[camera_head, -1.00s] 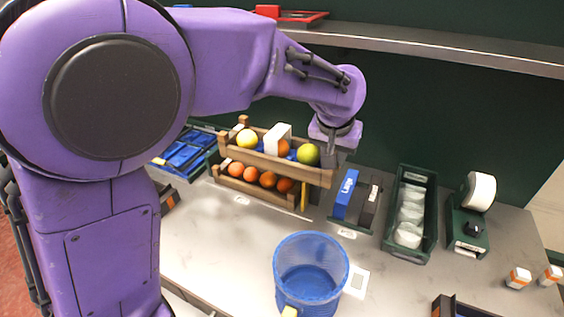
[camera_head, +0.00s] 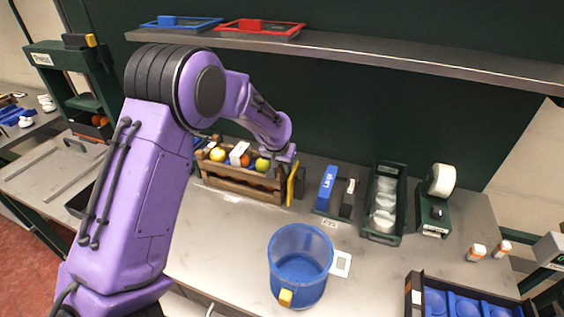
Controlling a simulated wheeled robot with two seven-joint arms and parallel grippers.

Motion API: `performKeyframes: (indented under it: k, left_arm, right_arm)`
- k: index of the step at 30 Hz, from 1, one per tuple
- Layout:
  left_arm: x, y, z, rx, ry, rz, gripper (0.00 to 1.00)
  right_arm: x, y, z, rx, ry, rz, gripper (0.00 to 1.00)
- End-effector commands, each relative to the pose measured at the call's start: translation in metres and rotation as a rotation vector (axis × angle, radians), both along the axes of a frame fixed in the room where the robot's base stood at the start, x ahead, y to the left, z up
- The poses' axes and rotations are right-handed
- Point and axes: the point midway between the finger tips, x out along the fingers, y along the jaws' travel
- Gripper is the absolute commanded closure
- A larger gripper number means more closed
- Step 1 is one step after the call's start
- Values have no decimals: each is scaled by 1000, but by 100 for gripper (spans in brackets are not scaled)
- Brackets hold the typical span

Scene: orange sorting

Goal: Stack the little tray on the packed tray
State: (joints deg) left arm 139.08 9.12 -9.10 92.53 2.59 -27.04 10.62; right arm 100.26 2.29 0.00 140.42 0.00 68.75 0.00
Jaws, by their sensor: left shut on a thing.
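A small wooden tray (camera_head: 221,169) holds a yellow fruit (camera_head: 217,154), a white box (camera_head: 238,153), a yellow-green fruit (camera_head: 262,164) and some orange fruit. It is directly above the packed wooden tray (camera_head: 230,186), at the back of the bench. The two look stacked closely; I cannot tell whether they touch all along. The lower tray's oranges are mostly hidden. My left gripper (camera_head: 284,160) is at the right end of the small tray and shut on it; its fingertips are hard to make out. My right gripper is out of view.
A blue bin (camera_head: 300,262) stands at the front. Right of the trays are a blue box (camera_head: 327,187), a green bin of white items (camera_head: 383,210) and a label-roll holder (camera_head: 436,205). A shelf (camera_head: 350,59) runs above. Bench before the trays is clear.

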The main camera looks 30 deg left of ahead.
Motion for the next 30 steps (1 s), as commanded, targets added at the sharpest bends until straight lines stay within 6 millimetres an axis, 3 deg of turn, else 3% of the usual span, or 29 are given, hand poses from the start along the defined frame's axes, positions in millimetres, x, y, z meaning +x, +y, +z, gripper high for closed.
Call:
performKeyframes:
  k: [1, 7, 8, 9, 20, 30]
  left_arm:
    - [1, 0, 0, 2, -2, -1, 100]
    - [1, 0, -5, 2, -6, -2, 100]
    - [1, 0, -6, 1, -4, -1, 68]
    - [1, 0, -6, 1, -4, -1, 64]
    - [-2, -1, 3, 0, -6, 0, 64]
    - [-33, -10, 78, 2, -7, 0, 64]
  right_arm:
    - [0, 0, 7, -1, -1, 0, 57]
    - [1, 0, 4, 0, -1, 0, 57]
    - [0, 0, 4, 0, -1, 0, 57]
    - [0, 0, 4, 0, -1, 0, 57]
    - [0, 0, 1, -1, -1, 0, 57]
    - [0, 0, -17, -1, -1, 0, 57]
